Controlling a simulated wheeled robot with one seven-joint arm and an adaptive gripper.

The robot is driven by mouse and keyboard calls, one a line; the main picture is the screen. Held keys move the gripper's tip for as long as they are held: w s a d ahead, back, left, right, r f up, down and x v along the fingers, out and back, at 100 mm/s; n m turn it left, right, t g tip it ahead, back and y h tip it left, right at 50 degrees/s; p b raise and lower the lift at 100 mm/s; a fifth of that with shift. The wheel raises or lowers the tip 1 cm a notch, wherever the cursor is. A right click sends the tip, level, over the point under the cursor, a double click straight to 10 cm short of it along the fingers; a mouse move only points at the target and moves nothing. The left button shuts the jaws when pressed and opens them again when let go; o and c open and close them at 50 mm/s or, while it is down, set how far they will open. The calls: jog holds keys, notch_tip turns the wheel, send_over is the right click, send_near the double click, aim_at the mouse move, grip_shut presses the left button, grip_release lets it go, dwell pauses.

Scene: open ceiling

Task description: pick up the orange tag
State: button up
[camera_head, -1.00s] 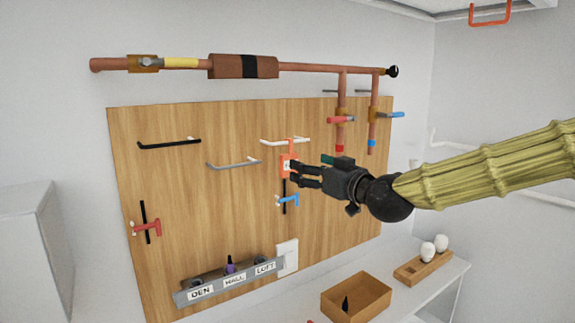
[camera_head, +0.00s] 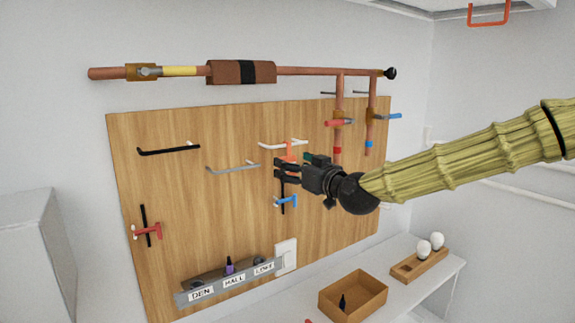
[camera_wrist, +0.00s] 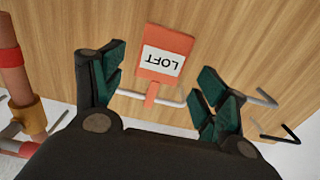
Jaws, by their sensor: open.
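The orange tag (camera_wrist: 166,51) has a white label reading LOFT, upside down in the wrist view. It hangs by a narrow orange strap on a white hook bar (camera_wrist: 133,94) at the wooden board. In the head view the tag (camera_head: 288,147) is mostly hidden by my gripper (camera_head: 277,170), and its orange top shows just above the fingers. In the wrist view my gripper (camera_wrist: 157,88) is open, with one green-padded finger on each side of the tag's lower strap. The fingers appear apart from the tag, and nothing is held.
The wooden board (camera_head: 230,220) also carries a black hook (camera_head: 168,150), a grey hook (camera_head: 233,167), a red-handled valve (camera_head: 148,230) and a blue-handled valve (camera_head: 286,201). Copper pipes (camera_head: 310,71) run above. A labelled rail (camera_head: 233,281) and a wooden box (camera_head: 353,295) are below.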

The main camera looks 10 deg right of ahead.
jog(key=shift+p+x, duration=1)
jog(key=shift+x, duration=0.9)
jog(key=shift+d, duration=0.1)
jog(key=c, duration=1.1)
